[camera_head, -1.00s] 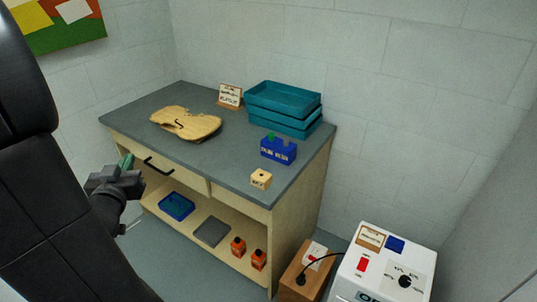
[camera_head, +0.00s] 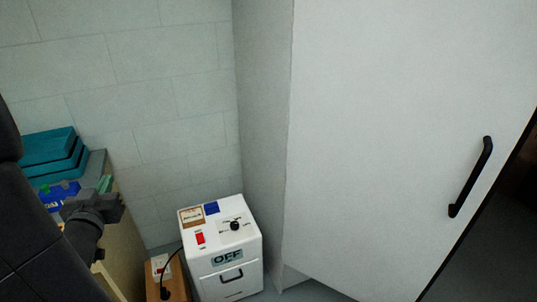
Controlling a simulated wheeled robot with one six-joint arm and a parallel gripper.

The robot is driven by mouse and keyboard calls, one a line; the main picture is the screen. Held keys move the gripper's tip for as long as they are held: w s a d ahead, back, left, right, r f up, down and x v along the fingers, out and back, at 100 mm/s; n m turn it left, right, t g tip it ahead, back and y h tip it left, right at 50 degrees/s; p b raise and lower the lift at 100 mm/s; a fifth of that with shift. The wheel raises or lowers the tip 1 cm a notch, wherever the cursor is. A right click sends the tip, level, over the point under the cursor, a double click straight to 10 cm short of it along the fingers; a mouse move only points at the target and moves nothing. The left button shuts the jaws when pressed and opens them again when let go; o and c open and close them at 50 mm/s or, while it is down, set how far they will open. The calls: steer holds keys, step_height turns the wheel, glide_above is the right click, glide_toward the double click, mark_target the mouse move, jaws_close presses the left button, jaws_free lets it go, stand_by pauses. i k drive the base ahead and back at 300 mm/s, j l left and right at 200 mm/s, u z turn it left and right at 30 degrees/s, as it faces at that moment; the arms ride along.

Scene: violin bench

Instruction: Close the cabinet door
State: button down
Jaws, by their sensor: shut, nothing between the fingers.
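A tall white cabinet fills the right half of the view. Its white door (camera_head: 390,130) carries a black bar handle (camera_head: 470,177) near the right edge. A dark area lies beyond that slanted edge; I cannot tell from this view how far the door stands from its frame. My gripper (camera_head: 105,184) is at the left, in front of the workbench, shut and empty. It is far from the door and touches nothing that I can make out.
A white machine (camera_head: 228,262) with a dial and an "OFF" label stands left of the cabinet. A wooden box (camera_head: 155,285) with a black cable is beside it. Teal trays (camera_head: 48,150) and a blue block (camera_head: 58,196) are on the workbench at the left.

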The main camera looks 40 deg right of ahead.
mark_target(407, 117)
steer(key=k+l+z, duration=0.2)
steer(key=z, duration=0.25)
steer(key=k+l+z, duration=0.6)
steer(key=l+z, duration=0.25)
steer(key=j, duration=0.1)
